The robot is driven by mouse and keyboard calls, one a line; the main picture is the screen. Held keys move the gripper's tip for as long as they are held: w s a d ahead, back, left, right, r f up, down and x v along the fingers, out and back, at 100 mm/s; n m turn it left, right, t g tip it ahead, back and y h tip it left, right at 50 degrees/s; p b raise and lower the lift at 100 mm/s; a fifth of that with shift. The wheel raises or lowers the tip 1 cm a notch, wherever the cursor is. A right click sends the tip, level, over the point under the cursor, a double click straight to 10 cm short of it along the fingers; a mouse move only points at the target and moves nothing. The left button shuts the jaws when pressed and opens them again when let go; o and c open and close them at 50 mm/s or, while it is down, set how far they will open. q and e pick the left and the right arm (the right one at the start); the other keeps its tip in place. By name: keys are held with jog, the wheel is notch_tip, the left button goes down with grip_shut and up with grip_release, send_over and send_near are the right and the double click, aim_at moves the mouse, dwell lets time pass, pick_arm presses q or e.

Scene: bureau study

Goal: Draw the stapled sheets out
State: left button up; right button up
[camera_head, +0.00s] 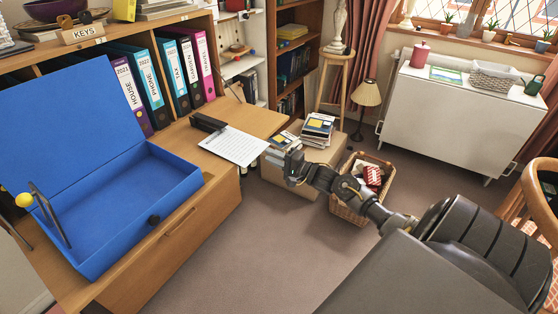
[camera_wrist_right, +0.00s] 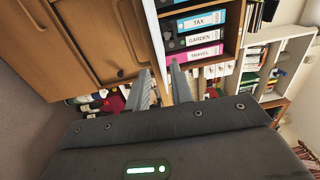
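The white printed sheets (camera_head: 234,146) lie on the desk, reaching toward its right edge. Their upper left end is at a black stapler (camera_head: 208,122); I cannot tell whether it lies between the stapler's jaws. My right gripper (camera_head: 291,166) is to the right of the sheets, past the desk edge, and looks apart from them. In the right wrist view its two fingers (camera_wrist_right: 163,88) are apart with a gap between them. A narrow pale strip runs above that gap; I cannot tell whether it is the sheets. My left gripper is not in view.
An open blue box file (camera_head: 130,215) with a yellow-knobbed lever takes up the desk's left part. Labelled binders (camera_head: 150,80) stand behind. A cardboard box (camera_head: 300,185) with books and a wicker basket (camera_head: 350,215) stand below my right arm. The carpet in front is clear.

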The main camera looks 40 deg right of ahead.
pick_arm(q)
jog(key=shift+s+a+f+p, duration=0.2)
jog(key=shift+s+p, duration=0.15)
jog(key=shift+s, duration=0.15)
pick_arm(e)
jog(key=shift+x, duration=1.8)
grip_shut()
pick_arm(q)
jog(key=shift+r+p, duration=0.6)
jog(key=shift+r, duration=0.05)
pick_arm(e)
jog(key=shift+r, duration=0.2)
